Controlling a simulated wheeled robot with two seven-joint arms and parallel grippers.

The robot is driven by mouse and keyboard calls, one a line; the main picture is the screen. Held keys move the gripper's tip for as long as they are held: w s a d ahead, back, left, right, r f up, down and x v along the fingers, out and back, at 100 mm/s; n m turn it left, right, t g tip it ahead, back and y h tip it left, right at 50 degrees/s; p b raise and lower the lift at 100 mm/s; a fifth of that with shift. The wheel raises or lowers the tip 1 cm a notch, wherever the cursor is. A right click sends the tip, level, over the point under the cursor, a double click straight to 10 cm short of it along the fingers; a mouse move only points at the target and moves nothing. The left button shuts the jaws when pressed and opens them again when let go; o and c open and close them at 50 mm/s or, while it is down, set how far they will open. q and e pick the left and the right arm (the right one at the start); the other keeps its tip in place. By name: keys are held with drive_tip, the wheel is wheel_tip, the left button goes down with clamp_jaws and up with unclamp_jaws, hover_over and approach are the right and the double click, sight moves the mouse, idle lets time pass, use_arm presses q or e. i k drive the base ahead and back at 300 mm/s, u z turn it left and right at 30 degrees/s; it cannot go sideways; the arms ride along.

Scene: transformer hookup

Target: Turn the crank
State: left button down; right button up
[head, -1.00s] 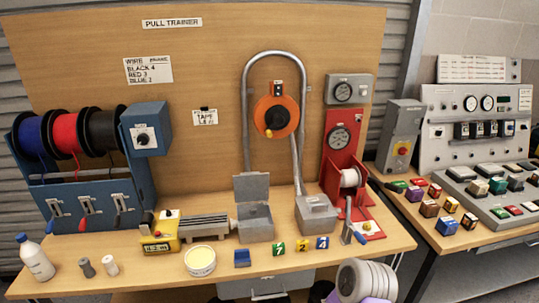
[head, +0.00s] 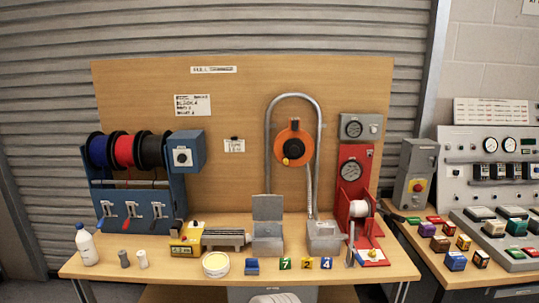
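An orange round reel (head: 293,142) hangs on the upright wooden board, inside a bent grey conduit (head: 270,120). A small yellow knob (head: 286,161) shows at its lower left. A red winch stand (head: 352,190) with a gauge and a pale drum (head: 359,208) stands at the bench's right end. A grey lever-like part (head: 350,246) rises at its front left, and a small yellow knob (head: 372,253) sits on its base. I cannot tell for sure which part is the crank. Neither of my grippers is in view.
The wooden bench (head: 140,262) carries a blue rack of wire spools (head: 125,190), a white bottle (head: 86,247), a yellow device (head: 187,238), a round tin (head: 215,264), two grey boxes and number blocks. A second table with a control panel (head: 490,150) stands at right.

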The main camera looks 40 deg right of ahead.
sight(294, 148)
drive_tip(key=z, duration=0.4)
drive_tip(key=i, duration=1)
drive_tip(key=z, duration=0.95)
